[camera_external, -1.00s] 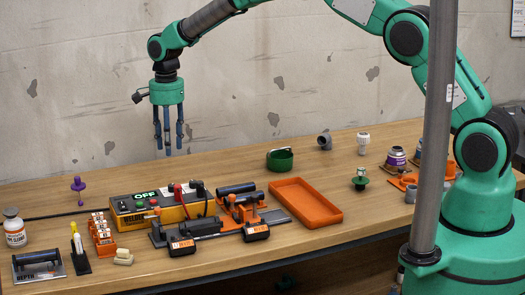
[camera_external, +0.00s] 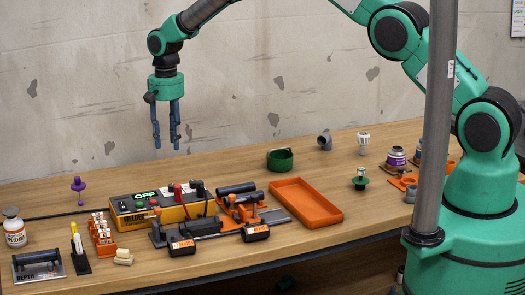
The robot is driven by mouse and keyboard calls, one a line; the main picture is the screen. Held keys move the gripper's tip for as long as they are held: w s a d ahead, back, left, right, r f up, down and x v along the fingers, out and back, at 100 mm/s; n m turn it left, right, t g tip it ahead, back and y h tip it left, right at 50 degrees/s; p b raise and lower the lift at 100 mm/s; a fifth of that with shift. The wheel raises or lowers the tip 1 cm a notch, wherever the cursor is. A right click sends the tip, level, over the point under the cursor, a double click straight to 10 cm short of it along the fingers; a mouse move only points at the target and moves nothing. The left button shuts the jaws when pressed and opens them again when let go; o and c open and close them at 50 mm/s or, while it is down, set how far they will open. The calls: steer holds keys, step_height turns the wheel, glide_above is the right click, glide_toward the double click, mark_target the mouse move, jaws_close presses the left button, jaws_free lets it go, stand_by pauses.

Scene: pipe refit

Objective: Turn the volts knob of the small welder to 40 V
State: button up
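The small welder (camera_external: 158,212) is a yellow box with a dark sloped top, on the left half of the bench. A lit green display on its top appears to read OFF. Red and dark fittings stand at the right of its top. The volts knob and its setting are too small to make out. My gripper (camera_external: 167,146) hangs in the air above the welder, fingers pointing down. Its fingers are apart, with nothing between them and clear space below.
An orange tray (camera_external: 331,215) lies right of the welder. An orange clamp rig (camera_external: 240,207) with dark pipes stands between them. A green cup (camera_external: 280,159) is behind. An orange rack (camera_external: 101,236) and a white bottle (camera_external: 14,230) stand at left.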

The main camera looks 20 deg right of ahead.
mark_target(172, 185)
step_height(172, 185, down, 14)
steer(key=shift+r, duration=0.1)
stand_by(0.9)
jaws_close()
